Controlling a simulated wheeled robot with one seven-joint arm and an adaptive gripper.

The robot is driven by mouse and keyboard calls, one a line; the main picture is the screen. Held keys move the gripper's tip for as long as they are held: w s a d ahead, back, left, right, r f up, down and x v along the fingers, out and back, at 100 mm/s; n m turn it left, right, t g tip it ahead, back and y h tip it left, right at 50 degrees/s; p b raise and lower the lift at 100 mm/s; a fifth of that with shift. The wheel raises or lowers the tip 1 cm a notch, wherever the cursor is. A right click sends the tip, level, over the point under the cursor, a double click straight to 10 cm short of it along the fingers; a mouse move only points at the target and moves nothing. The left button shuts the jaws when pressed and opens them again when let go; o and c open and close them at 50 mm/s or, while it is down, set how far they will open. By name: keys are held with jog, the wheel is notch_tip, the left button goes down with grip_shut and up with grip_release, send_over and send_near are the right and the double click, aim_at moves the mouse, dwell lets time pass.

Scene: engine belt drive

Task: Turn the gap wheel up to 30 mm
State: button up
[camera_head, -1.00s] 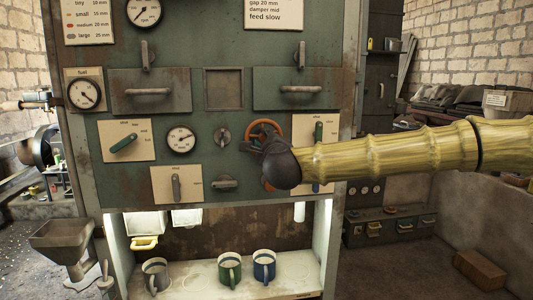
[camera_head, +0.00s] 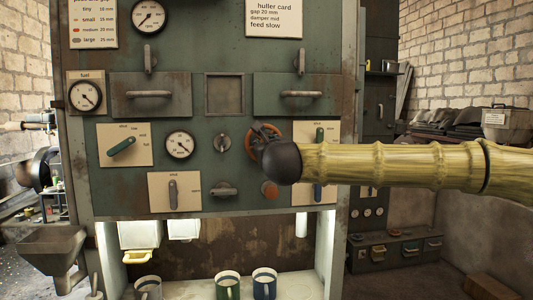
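An orange-red handwheel (camera_head: 250,139), which looks like the gap wheel, is on the green machine panel right of centre. My gripper (camera_head: 263,147) is at the wheel's front and lower right, its dark fingers overlapping the rim and hub. The dark round wrist and arm hide the wheel's lower right. I cannot see whether the fingers are closed on the rim. A round white dial (camera_head: 180,145) with a dark needle sits left of the wheel; its numbers are too small to read. A card (camera_head: 273,17) at the top reads gap 20 mm.
A small knob (camera_head: 222,142) is left of the wheel, and a red round knob (camera_head: 270,190) is below it. Lever plates (camera_head: 110,159) are at left. Drawer handles (camera_head: 302,94) stick out above. Mugs (camera_head: 264,281) stand on the shelf below.

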jog(key=shift+f, duration=0.15)
dwell(0.3)
jog(key=o, duration=1)
jog(key=shift+s, duration=0.1)
jog(key=s, duration=0.4)
jog(key=s+d, duration=0.1)
jog(key=s, duration=0.6)
jog(key=shift+s+d, duration=0.3)
jog(key=shift+d, duration=0.1)
